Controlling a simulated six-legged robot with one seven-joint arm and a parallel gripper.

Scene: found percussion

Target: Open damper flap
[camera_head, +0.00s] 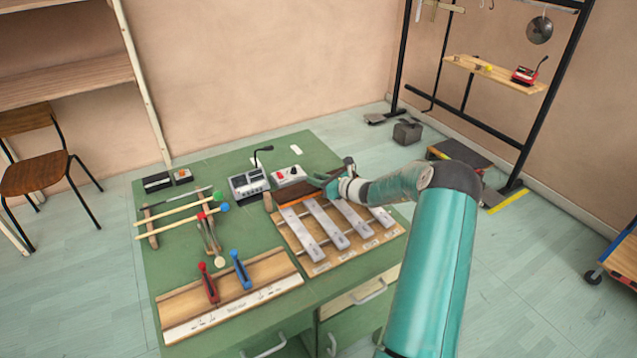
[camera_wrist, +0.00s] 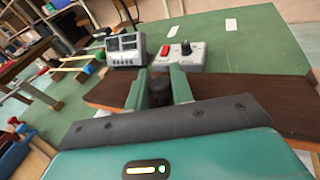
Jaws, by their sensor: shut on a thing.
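The damper flap (camera_head: 296,193) is a dark brown board along the back ends of the metal bars (camera_head: 325,223) on the wooden instrument. In the wrist view the brown board (camera_wrist: 236,108) runs across behind my gripper's front plate. My gripper (camera_head: 328,183) is at the flap, above the far end of the bars. In the wrist view my gripper's fingers (camera_wrist: 160,84) are shut on a dark knob (camera_wrist: 158,92) at the board. The knob's lower part is hidden. My gripper covers part of the flap, and I cannot tell its exact tilt.
A grey meter box (camera_head: 248,184) and a white control box with a red switch (camera_head: 288,175) stand just behind the flap. Mallets (camera_head: 180,217) lie on a rack at left. A wooden tray (camera_head: 229,295) with red and blue handles is at the front.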

